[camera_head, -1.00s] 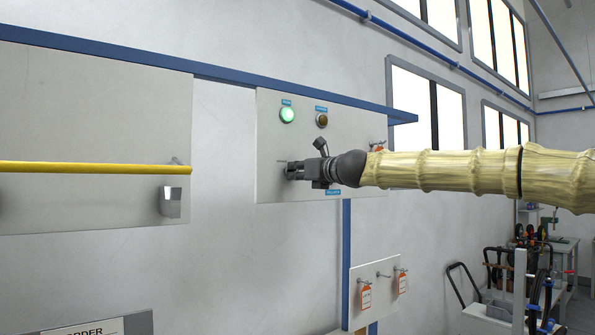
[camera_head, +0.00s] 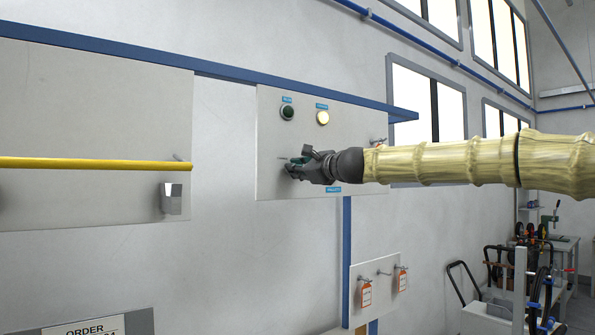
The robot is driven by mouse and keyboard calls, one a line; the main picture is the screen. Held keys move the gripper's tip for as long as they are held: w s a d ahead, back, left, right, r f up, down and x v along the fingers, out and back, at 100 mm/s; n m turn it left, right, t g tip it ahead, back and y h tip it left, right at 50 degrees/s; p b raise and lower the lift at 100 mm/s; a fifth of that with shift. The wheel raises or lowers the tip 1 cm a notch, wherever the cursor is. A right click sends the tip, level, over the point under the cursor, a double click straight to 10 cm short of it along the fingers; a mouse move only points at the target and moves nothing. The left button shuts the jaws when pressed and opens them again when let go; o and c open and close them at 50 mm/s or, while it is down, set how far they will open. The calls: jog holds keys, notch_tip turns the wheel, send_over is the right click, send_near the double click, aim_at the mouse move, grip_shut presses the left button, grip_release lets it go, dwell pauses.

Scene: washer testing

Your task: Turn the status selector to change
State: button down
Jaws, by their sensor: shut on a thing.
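The status panel (camera_head: 270,140) is a light grey plate on the wall. Its left lamp (camera_head: 287,112) is dark green and unlit. Its right lamp (camera_head: 322,118) glows yellow. The status selector is low on the panel, mostly hidden behind my gripper (camera_head: 296,168). My gripper reaches in from the right and is shut on the selector, at the panel face. A blue label (camera_head: 334,190) shows just below the gripper. The selector's exact angle cannot be made out.
A yellow rail (camera_head: 90,164) crosses the grey board at left, with a small metal box (camera_head: 171,198) below it. A lower plate (camera_head: 378,290) carries hooks and orange tags. A cart (camera_head: 480,300) stands at lower right.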

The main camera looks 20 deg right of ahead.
jog(key=shift+f, duration=0.1)
dwell(0.3)
jog(key=c, duration=1.5)
grip_release()
jog(key=shift+d, duration=0.1)
jog(key=shift+s, duration=0.1)
jog(key=v, duration=1.1)
jog(key=shift+s+d, duration=0.2)
jog(key=shift+s, duration=0.15)
